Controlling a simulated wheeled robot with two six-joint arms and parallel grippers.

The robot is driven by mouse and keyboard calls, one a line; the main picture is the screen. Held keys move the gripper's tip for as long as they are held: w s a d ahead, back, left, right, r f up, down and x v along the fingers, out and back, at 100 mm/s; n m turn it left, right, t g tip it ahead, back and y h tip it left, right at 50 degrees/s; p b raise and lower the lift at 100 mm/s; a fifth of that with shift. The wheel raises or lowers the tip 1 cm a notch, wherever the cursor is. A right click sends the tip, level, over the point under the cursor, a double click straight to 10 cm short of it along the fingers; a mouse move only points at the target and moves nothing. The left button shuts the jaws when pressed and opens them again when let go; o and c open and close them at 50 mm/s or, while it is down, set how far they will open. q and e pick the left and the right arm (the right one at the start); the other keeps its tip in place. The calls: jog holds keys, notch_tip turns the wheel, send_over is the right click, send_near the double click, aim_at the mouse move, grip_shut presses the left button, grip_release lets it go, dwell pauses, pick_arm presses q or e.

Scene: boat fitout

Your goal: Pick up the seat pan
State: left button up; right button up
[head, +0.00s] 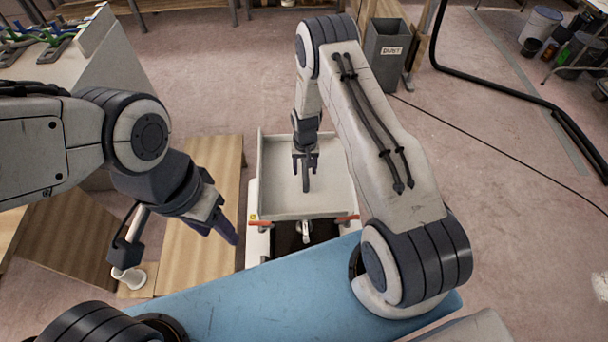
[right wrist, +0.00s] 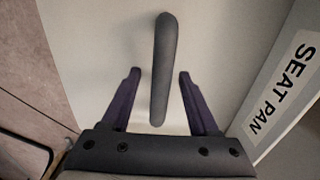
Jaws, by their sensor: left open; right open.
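The seat pan (head: 277,181) is a pale, shallow, tray-like piece with raised edges, in the middle of the head view. In the right wrist view its pale face (right wrist: 95,50) fills the centre, and a wall at the right bears a "SEAT PAN" label (right wrist: 284,83). A dark grey upright handle (right wrist: 162,70) stands on the pan. My right gripper (head: 305,168) is open over the pan, with its fingers (right wrist: 158,75) on either side of the handle and visible gaps to it. My left gripper (head: 228,232) is open and empty, left of the pan.
A wooden board surface (head: 205,255) lies left of the pan, with a small white cup-like piece (head: 130,278) near it. A grey bin (head: 388,58) stands behind my right arm. A dark hose (head: 500,85) and a thin cable cross the floor at right.

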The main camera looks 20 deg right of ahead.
jog(key=shift+f, duration=0.2)
dwell(0.4)
grip_shut()
dwell(1.2)
